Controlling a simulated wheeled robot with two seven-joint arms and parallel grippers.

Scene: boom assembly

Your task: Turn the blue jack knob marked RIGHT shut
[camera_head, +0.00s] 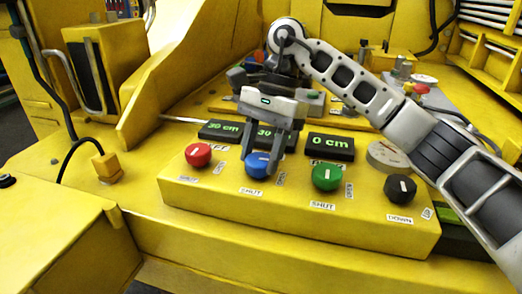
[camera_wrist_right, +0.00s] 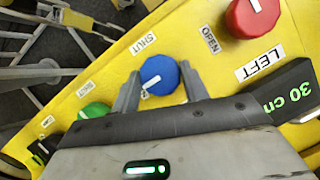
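The blue knob (camera_head: 256,164) is on the front of the yellow control panel, between the red and green knobs. A SHUT label (camera_head: 250,192) is in front of it; a label to its right is partly hidden. In the right wrist view, the white mark on the blue knob (camera_wrist_right: 160,74) points down-left, toward that side label and away from SHUT. My right gripper (camera_head: 262,160) reaches down over the knob, one finger on each side. The wrist view shows the right gripper's fingers (camera_wrist_right: 159,80) close against the knob's sides. My left gripper is not in view.
The red knob (camera_head: 198,155) and green knob (camera_head: 327,177) stand close on either side; a black DOWN knob (camera_head: 400,188) is farther right. Behind are displays reading 30 cm (camera_head: 220,130), another partly hidden, and 0 cm (camera_head: 329,146). A round gauge (camera_head: 388,157) stands at the right.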

